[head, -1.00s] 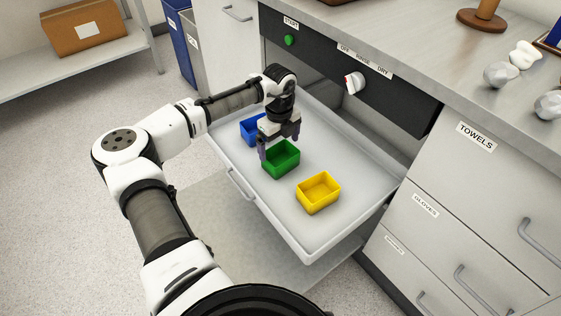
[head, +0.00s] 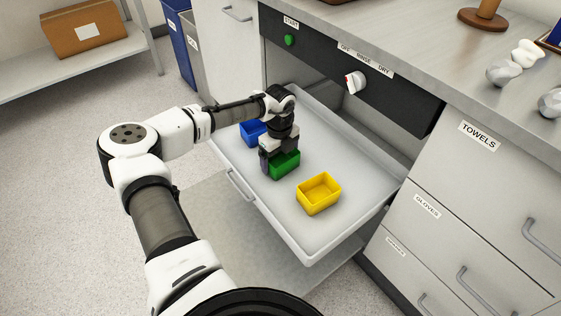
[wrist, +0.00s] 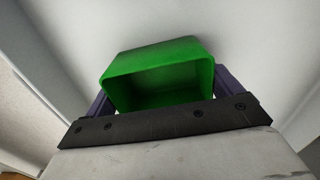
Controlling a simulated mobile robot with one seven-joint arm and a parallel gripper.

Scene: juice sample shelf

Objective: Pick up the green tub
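The green tub (head: 286,164) stands in the pulled-out drawer, between the blue tub (head: 251,132) and the yellow tub (head: 319,192). My gripper (head: 276,164) is lowered over the green tub and hides part of it. In the wrist view the green tub (wrist: 165,75) fills the space between the two purple fingers of my gripper (wrist: 163,90). One finger is at each side, outside the walls and very close to them. The fingers are spread; firm contact is not clear. The tub looks empty and still rests on the drawer floor.
The drawer (head: 305,240) has a low rim around it. Its right part beyond the yellow tub is bare. The counter front with a green start button (head: 290,40) and a knob (head: 354,82) is behind. Closed drawers, one labelled TOWELS (head: 478,137), are at the right.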

